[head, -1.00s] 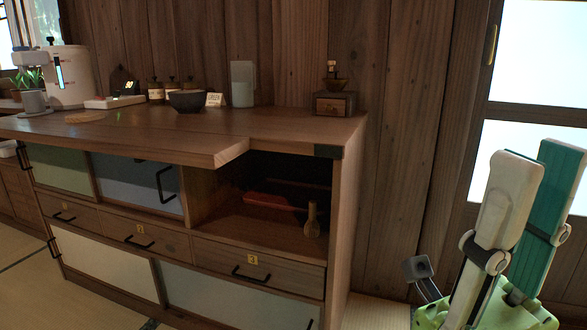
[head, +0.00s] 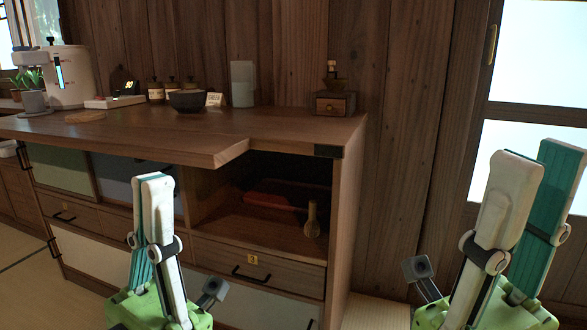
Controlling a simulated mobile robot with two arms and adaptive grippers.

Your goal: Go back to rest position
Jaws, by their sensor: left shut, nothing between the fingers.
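My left gripper (head: 152,182) stands upright at the lower left, in front of the cabinet's drawers. Its white and teal fingers are together with nothing between them. My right gripper (head: 540,158) stands upright at the right, in front of the wall and the bright window. Its fingers are apart and empty. Both grippers are clear of the wooden cabinet (head: 230,137). The left one hides part of the cabinet's sliding doors and drawers.
The cabinet top holds a dark bowl (head: 187,101), a small wooden box (head: 334,104), a glass (head: 242,84) and a white machine (head: 70,78). A red item (head: 272,199) and a small wooden object (head: 312,218) are in the open compartment.

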